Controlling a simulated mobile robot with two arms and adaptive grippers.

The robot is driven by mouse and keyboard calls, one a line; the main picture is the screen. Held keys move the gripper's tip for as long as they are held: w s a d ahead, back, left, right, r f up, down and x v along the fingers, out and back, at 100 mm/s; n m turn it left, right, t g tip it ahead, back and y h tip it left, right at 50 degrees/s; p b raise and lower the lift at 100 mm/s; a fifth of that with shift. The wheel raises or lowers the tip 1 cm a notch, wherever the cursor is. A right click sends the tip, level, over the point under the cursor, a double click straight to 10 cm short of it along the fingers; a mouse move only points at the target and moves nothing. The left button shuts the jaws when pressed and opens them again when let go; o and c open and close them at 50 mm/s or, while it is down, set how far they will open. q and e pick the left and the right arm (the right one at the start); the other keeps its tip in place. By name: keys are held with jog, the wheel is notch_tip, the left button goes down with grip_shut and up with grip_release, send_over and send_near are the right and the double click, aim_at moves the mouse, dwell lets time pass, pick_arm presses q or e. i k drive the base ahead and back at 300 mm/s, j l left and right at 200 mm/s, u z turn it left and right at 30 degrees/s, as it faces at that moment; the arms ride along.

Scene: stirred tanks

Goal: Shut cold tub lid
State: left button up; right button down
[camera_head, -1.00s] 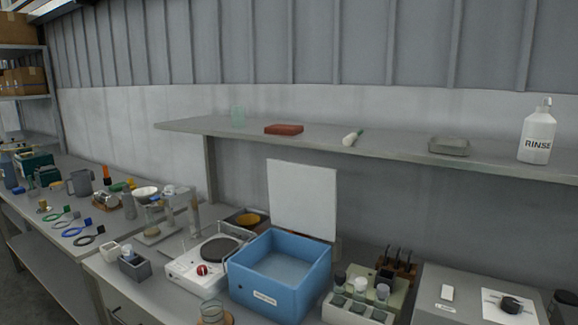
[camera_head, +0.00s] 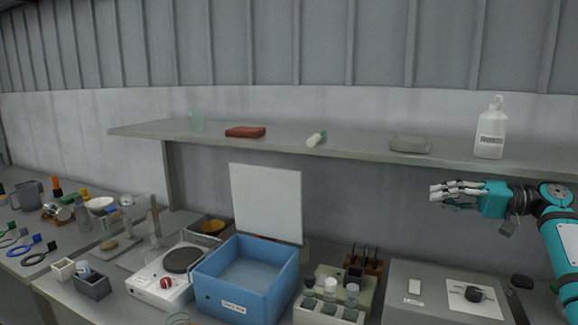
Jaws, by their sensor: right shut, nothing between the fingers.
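The cold tub (camera_head: 247,281) is a blue open box with a white label on its front, standing on the bench in the middle of the view. Its white lid (camera_head: 266,203) stands upright at the tub's back edge, so the tub is open. The tub's inside shows and looks empty. My right gripper (camera_head: 436,192) is shut and empty, in the air at the right, under the shelf's level and well to the right of the lid. My left gripper is not in view.
A hot plate (camera_head: 163,277) stands left of the tub. A vial rack (camera_head: 331,308) stands close to its right, beside a grey box (camera_head: 431,296).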

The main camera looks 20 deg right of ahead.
aim_at(267, 200)
jog(key=i+u, duration=0.35)
jog(key=i, duration=0.55)
